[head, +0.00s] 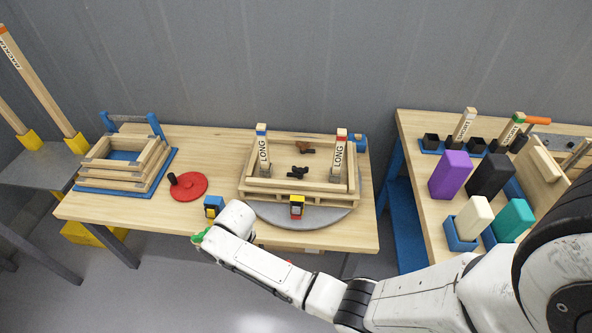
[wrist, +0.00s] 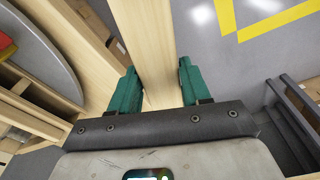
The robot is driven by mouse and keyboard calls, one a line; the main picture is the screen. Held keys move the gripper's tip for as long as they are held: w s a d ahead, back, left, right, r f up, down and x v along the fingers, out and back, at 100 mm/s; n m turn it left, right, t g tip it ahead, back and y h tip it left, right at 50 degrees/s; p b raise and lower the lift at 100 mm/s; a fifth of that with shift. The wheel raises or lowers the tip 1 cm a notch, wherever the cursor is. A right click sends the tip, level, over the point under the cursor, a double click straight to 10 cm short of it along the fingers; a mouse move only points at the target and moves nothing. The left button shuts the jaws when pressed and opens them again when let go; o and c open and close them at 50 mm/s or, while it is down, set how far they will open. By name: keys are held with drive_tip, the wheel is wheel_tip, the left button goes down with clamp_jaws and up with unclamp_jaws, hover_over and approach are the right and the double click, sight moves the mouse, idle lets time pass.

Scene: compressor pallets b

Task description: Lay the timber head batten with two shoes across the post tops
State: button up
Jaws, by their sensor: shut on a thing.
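In the head view, two upright timber posts marked LONG stand in a wooden pallet frame (head: 312,192). The left post (head: 263,150) has a blue band near its top and the right post (head: 339,155) a red one. Their tops are bare. My gripper (head: 200,237) is at the table's front edge, left of the posts and lower than their tops. In the wrist view, my gripper (wrist: 158,82) has its green fingers on both sides of a pale timber piece (wrist: 145,40), which I take to be the head batten. Its shoes are not visible there, and my arm hides it in the head view.
The pallet frame rests on a grey round plate (head: 330,217). A red disc (head: 190,186) and a blue-and-yellow block (head: 213,205) lie left of it. A red-and-yellow block (head: 297,206) is at the front. Stacked frames (head: 125,165) stand further left; a right-hand bench (head: 412,135) holds coloured blocks.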

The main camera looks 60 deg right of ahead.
drive_tip(key=w+d+r+n+p, duration=0.1)
drive_tip(key=w+d+r, duration=0.1)
drive_tip(key=d+r, duration=0.9)
drive_tip(key=w+d+r+n+p, duration=0.1)
drive_tip(key=w+d+r+p, duration=0.1)
drive_tip(key=d+r, duration=1)
drive_tip(key=w+d, duration=0.1)
drive_tip(key=d, duration=0.5)
drive_tip(key=shift+n+y, duration=0.3)
drive_tip(key=shift+n, duration=0.6)
drive_tip(key=s+d+r, duration=0.1)
drive_tip(key=d+r, duration=0.2)
drive_tip(key=s+d+r, duration=0.1)
drive_tip(key=d+r, duration=0.2)
drive_tip(key=r, duration=0.1)
drive_tip(key=s+d+r, duration=0.2)
drive_tip(key=d+r, duration=0.1)
drive_tip(key=shift+d+r+p, duration=0.15)
drive_tip(key=shift+r+p, duration=0.05)
drive_tip(key=shift+p, duration=0.2)
drive_tip(key=shift+s, duration=0.2)
drive_tip(key=shift+f+b, duration=2.05)
drive_tip(key=shift+f, duration=1.95)
drive_tip(key=shift+f, duration=0.35)
